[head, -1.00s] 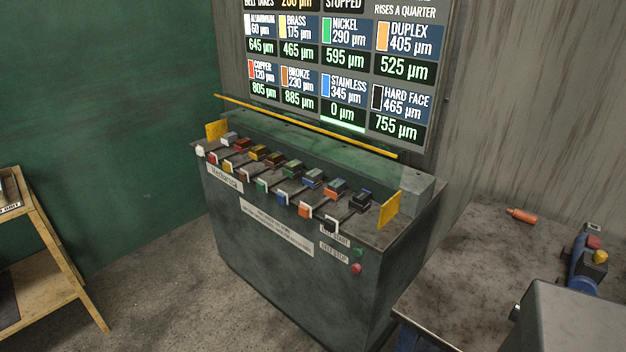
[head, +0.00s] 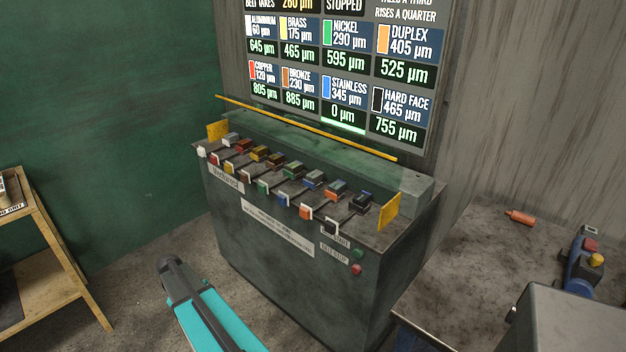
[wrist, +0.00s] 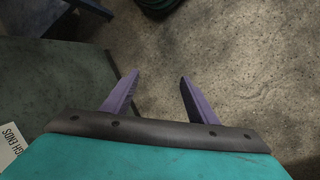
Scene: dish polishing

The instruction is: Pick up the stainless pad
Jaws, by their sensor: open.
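The stainless pad, a dark block with a blue top (head: 314,179), sits in the row of coloured pads on top of the green machine (head: 290,255). A blue tag stands in front of it at the machine's front edge. The green-topped pad is to its left and the orange-topped pad to its right. My gripper (wrist: 159,76) shows in the wrist view with two purple fingers spread apart and nothing between them, above the concrete floor. The pad is not visible in the wrist view.
A yellow bar (head: 300,126) runs behind the pads, and a yellow plate (head: 389,211) stands at the row's right end. A dark workbench (head: 450,285) is at the right, a wooden stand (head: 52,270) at the left. Free floor lies between stand and machine.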

